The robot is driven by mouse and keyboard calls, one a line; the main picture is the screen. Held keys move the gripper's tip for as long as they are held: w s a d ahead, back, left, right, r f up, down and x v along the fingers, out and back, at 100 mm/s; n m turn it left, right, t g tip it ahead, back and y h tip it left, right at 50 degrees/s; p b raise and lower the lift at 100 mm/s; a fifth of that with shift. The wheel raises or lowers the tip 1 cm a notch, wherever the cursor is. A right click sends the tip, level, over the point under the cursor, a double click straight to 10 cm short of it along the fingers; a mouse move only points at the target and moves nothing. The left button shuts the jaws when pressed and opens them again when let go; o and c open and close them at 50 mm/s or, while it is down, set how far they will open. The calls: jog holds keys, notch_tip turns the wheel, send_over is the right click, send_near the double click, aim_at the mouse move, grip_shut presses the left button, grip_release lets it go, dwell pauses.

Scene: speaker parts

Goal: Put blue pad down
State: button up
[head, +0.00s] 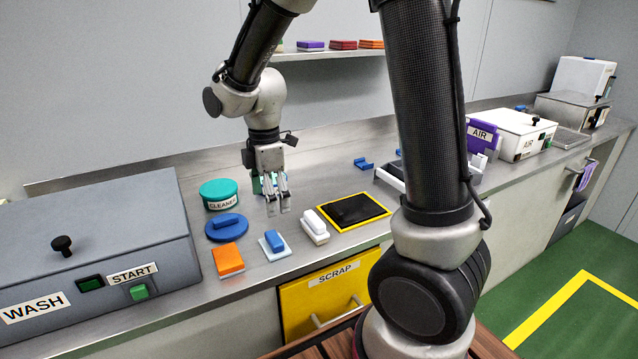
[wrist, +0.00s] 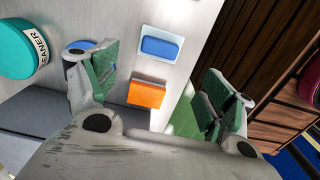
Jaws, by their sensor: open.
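The blue pad (head: 274,243), a blue block on a pale base, lies flat on the steel counter (head: 190,190) between an orange pad (head: 228,260) and a white pad (head: 315,228). It also shows in the wrist view (wrist: 160,46), near the counter edge and above the orange pad (wrist: 147,94). My gripper (head: 279,210) points down above the counter, behind the blue pad in the head view. Its fingers are apart with nothing held between them, as the wrist view (wrist: 160,78) also shows. The blue pad is clear of the fingers.
A round blue piece (head: 227,229) and a teal cleaner tin (head: 219,194) stand to the left. The grey wash box (head: 90,250) is farther left. A yellow-framed black mat (head: 354,210) lies right, above the yellow scrap drawer (head: 325,300).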

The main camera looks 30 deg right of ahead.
jog(key=s+d+r+m+t, duration=0.2)
jog(key=s+d+r+m, duration=0.5)
jog(key=s+m, duration=0.2)
jog(key=s+d+r+m+t, duration=0.2)
jog(key=s+d+r+m, duration=0.5)
jog(key=s+m, duration=0.2)
jog(key=shift+s+d, duration=0.4)
jog(key=shift+s, duration=0.15)
